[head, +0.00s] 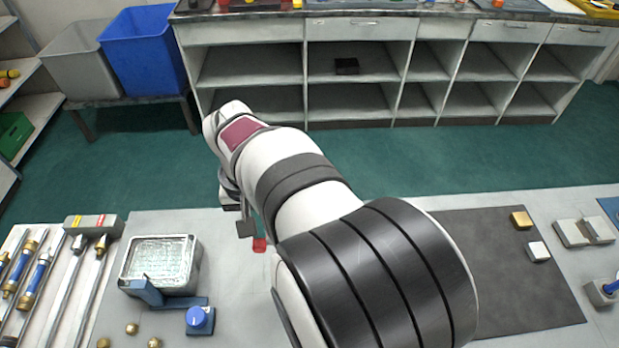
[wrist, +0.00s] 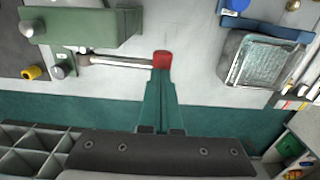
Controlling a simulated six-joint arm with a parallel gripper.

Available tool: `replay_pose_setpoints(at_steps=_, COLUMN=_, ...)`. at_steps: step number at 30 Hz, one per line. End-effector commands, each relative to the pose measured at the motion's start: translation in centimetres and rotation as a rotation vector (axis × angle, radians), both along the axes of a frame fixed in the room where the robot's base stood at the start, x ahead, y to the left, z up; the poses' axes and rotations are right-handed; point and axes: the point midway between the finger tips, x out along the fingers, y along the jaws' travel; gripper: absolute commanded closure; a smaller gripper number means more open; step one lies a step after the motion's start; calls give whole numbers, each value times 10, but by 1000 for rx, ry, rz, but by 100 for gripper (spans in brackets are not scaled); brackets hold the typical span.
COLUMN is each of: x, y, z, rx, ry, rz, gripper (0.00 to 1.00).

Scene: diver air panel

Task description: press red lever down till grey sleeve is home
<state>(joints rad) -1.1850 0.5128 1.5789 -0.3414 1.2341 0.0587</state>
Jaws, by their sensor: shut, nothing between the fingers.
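The lever's red end (wrist: 162,60) is at the upper middle of the wrist view, on a pale metal rod (wrist: 120,61) running left to a green housing (wrist: 85,25). The red end also shows in the head view (head: 260,245), just below my gripper (head: 246,230); the rest of the lever is hidden behind my arm. In the wrist view my gripper (wrist: 162,82) is shut and empty, its fingertips right at the red end. I cannot tell whether they touch. A grey collar (wrist: 83,60) sits on the rod near the housing; I cannot tell whether it is the grey sleeve.
A clear-topped tray (head: 160,260) with a blue bracket and a blue knob (head: 198,318) stands left of the lever. Brass balls (head: 132,328) lie in front. Rods and hoses lie at far left. A dark mat (head: 500,275) covers the right.

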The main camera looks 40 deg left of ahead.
Motion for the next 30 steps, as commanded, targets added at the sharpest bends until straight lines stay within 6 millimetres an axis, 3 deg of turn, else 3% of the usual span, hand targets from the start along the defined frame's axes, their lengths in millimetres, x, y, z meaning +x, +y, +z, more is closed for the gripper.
replay_pose_setpoints(at_steps=30, x=0, y=0, z=-18, rx=-2, ry=1, rz=0, gripper=100)
